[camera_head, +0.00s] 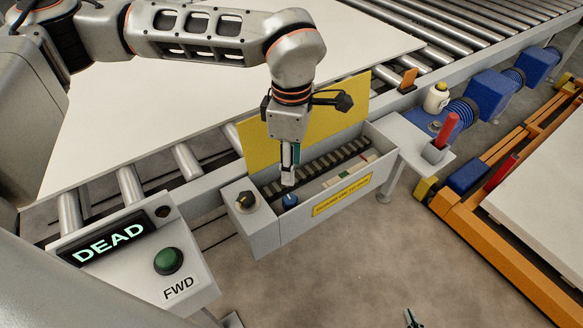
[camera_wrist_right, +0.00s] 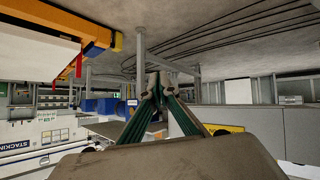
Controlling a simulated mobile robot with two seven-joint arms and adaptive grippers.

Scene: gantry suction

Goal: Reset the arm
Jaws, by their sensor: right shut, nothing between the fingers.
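My left arm reaches in from the upper left in the head view. Its gripper (camera_head: 290,172) points down at the open grey control box (camera_head: 268,238), just above a blue knob (camera_head: 289,200). Its fingers are seen edge-on, so I cannot tell if they are open or shut, or if they touch the knob. My right gripper (camera_head: 412,319) shows only as dark green fingertips at the bottom edge of the head view. In the right wrist view the right gripper (camera_wrist_right: 153,88) is shut and empty, its fingertips together, clear of the box.
A yellow lid (camera_head: 255,142) stands up behind the box. A panel with a DEAD display (camera_head: 108,242) and green FWD button (camera_head: 168,261) is at lower left. A red lever (camera_head: 447,130) stands right of the box. A large white board (camera_head: 120,110) lies on rollers. An orange frame (camera_head: 500,260) is at right.

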